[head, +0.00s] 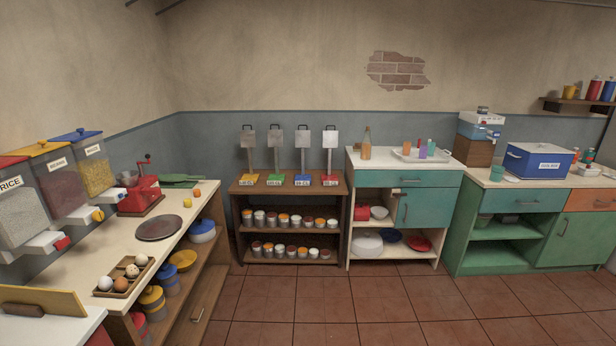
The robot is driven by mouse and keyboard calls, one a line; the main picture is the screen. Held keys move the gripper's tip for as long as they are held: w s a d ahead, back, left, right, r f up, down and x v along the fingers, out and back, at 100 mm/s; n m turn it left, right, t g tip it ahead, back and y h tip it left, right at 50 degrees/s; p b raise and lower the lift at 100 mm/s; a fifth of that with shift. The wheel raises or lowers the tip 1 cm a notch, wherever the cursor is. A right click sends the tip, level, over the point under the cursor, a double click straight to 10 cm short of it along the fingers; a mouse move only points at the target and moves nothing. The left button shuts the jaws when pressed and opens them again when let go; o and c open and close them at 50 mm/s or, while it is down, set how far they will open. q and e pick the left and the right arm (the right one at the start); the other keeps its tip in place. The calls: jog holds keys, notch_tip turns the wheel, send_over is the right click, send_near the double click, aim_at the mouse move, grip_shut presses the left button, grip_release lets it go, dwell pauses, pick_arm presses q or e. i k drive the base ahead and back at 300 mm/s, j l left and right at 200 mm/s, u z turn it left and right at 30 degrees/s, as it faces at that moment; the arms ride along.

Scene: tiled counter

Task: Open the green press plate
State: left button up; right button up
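A flat dark-green plate-like thing (182,181), which looks like a press lying low, sits at the far end of the left counter, behind a red hand-cranked grinder (138,197). It is too small to tell its hinge or handle clearly. A stand with a green base (274,180) also shows on the wooden shelf unit, in a row with yellow, blue and red ones. Neither of my grippers is in view.
The left counter (98,243) also bears a dark round plate (159,228), an egg tray (125,277) and coloured dispensers (57,180). A wooden shelf unit (290,228) holds several jars. The tiled floor (370,305) is clear.

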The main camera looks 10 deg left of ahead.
aim_at(168, 178)
jog(key=i+u, duration=0.1)
jog(key=i, duration=0.45)
jog(key=i+l+u, duration=0.15)
jog(key=i, duration=0.35)
jog(key=i+l+u, duration=0.1)
jog(key=i, duration=0.45)
jog(key=i+l+u, duration=0.1)
jog(key=i+u, duration=0.2)
jog(key=u, duration=0.15)
jog(key=i+l+u, duration=0.25)
jog(key=u, duration=0.25)
jog(key=i+l+u, duration=0.2)
jog(key=u, duration=0.25)
jog(key=i+l+u, duration=0.15)
jog(key=l+u, duration=0.3)
jog(key=i+l+u, duration=0.1)
jog(key=l+u, duration=0.4)
jog(key=j, duration=0.1)
